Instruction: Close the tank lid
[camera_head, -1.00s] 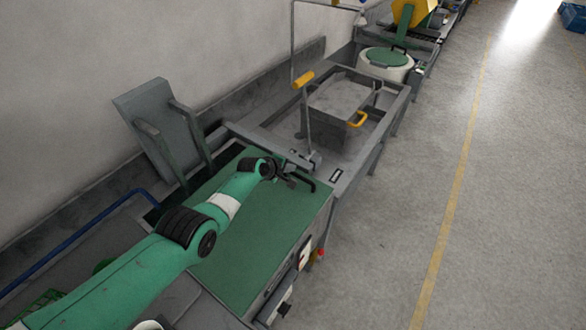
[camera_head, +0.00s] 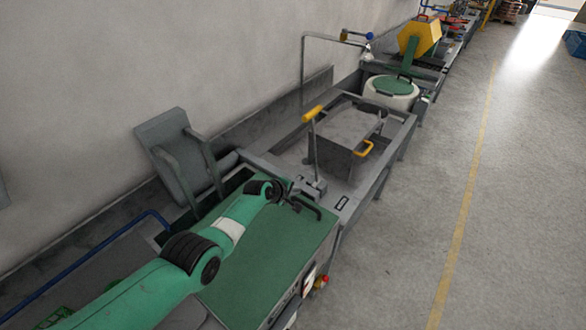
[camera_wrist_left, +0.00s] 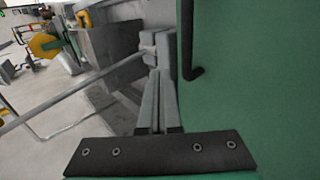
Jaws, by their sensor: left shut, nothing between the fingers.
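A wide flat green panel (camera_head: 262,250) with a black bar handle (camera_head: 308,208) covers the box in front of me. I cannot tell for sure whether it is the tank lid. A grey panel (camera_head: 168,135) stands tilted up behind it, by a dark opening (camera_head: 234,183). My left gripper (camera_head: 293,196) is over the far part of the green panel, close to the handle. In the left wrist view, its grey fingers (camera_wrist_left: 157,65) are together and empty. The handle (camera_wrist_left: 190,72) shows just right of them, apart from them in that picture. My right gripper is not in view.
A grey tray bench (camera_head: 350,200) with a yellow-topped lever (camera_head: 312,130) stands beyond the panel. Farther back is a white drum (camera_head: 391,98) with a green round lid (camera_head: 392,85). A blue pipe (camera_head: 100,247) runs at left.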

